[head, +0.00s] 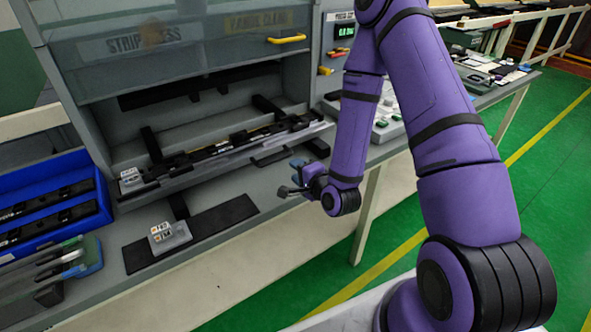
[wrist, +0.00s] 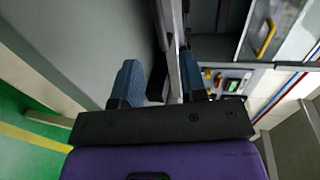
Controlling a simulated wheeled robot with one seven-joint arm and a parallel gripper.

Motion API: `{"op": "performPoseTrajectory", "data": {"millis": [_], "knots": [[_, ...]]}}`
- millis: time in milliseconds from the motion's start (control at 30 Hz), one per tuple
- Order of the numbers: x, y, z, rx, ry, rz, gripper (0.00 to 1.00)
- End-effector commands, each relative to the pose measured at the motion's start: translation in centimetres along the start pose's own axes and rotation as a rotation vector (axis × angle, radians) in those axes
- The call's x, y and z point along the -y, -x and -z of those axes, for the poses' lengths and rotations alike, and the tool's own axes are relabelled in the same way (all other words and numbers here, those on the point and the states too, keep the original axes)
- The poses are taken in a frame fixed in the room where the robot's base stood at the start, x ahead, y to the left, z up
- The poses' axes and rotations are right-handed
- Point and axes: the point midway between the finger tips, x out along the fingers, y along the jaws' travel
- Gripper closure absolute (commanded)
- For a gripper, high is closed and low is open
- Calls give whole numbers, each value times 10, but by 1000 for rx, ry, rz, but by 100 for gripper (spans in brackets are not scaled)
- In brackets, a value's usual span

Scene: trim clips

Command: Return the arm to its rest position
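My purple arm (head: 440,110) reaches down from the upper right, with its wrist bent low in front of the bench. My gripper (head: 291,178) is over the front edge of the bench, to the left of the wrist. In the wrist view my gripper (wrist: 160,82) shows two blue-padded fingers standing apart. I see nothing held between them; a grey edge of the bench runs behind the gap.
A press station (head: 180,55) with a yellow handle (head: 286,39) stands behind the bench. A black strip lies in its fixture (head: 230,148). A blue bin (head: 45,172) and a small grey labelled block (head: 170,238) are at left. Green floor (head: 545,170) is open at right.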

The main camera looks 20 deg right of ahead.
Motion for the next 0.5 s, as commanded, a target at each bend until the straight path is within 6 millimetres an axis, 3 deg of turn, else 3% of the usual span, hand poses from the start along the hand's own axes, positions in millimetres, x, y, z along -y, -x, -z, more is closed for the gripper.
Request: {"op": "performPoseTrajectory", "data": {"millis": [367,500], "knots": [[1,-1,0,1,5,-2,61],[12,-3,1,12,65,-24,61]]}}
